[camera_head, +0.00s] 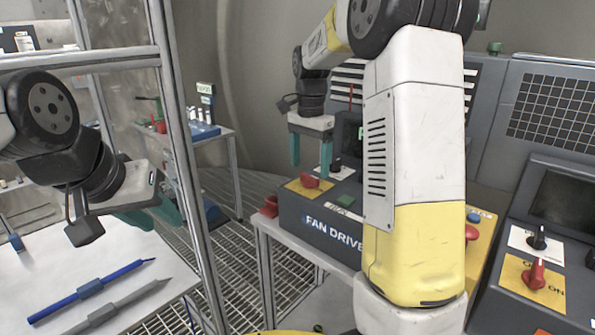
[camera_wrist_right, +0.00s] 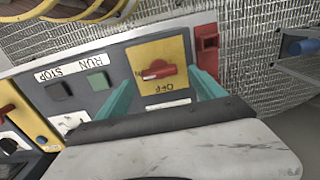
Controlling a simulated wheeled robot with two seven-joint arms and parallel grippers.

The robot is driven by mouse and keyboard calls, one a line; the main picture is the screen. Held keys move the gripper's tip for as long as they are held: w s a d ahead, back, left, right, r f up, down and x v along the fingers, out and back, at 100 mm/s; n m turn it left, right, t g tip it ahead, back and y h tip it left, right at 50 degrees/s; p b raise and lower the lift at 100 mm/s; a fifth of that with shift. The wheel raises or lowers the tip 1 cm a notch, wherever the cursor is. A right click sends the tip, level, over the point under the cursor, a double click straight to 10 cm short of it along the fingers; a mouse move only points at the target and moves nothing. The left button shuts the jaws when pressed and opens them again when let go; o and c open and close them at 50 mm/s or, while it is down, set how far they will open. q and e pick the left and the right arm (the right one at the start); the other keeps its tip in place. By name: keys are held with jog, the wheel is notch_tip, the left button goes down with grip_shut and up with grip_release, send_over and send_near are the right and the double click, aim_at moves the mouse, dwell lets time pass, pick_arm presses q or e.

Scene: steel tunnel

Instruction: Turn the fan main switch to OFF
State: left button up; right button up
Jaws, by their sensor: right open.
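The fan main switch is a red rotary knob (camera_head: 310,181) on a yellow plate, on top of the dark FAN DRIVE box (camera_head: 300,222). In the right wrist view the red knob (camera_wrist_right: 158,70) lies crosswise, its white-marked end to the left near a small label that looks like ON. An upside-down OFF label (camera_wrist_right: 158,88) is below it. My right gripper (camera_head: 310,160) is open above the knob; its teal fingers (camera_wrist_right: 163,88) are either side of the plate's lower part, not touching the knob. My left gripper (camera_head: 150,212) is far left over the white table, its opening unclear.
Green RUN (camera_wrist_right: 97,82) and dark STOP (camera_wrist_right: 59,90) buttons sit beside the yellow plate. A red block (camera_wrist_right: 207,48) stands at the box's end. Another red knob (camera_head: 536,273) is on the right-hand console. A metal frame post (camera_head: 185,150) stands between my arms.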

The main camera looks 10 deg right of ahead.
aim_at(310, 175)
jog(key=shift+f, duration=1.55)
jog(key=c, duration=1.4)
jog(key=shift+o, duration=0.2)
